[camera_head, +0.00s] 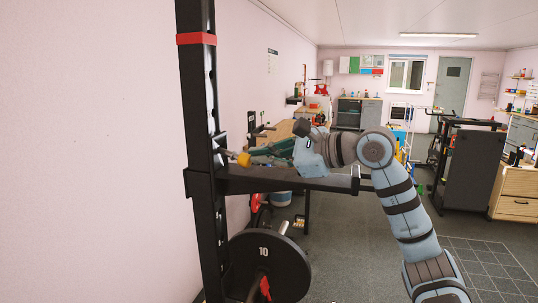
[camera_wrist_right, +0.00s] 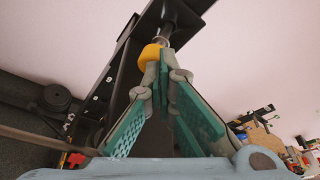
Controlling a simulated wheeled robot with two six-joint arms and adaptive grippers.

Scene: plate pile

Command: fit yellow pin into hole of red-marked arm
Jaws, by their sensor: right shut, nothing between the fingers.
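The yellow pin (camera_head: 243,159) is a round yellow knob with a metal shaft, against the black upright (camera_head: 196,100) just above the horizontal black arm (camera_head: 270,183). A red band (camera_head: 196,39) wraps the upright higher up. My right gripper (camera_head: 252,156) is shut and empty, its fingertips close to the knob. In the right wrist view the yellow knob (camera_wrist_right: 149,53) is at the tips of the closed fingers (camera_wrist_right: 165,55); I cannot tell whether they touch. The shaft runs to the dark upright; how deep it sits in a hole is hidden. My left gripper is not in view.
A weight plate marked 10 (camera_head: 268,268) is on the rack below the arm. A wooden workbench (camera_head: 277,133) stands behind. The floor between is mostly free.

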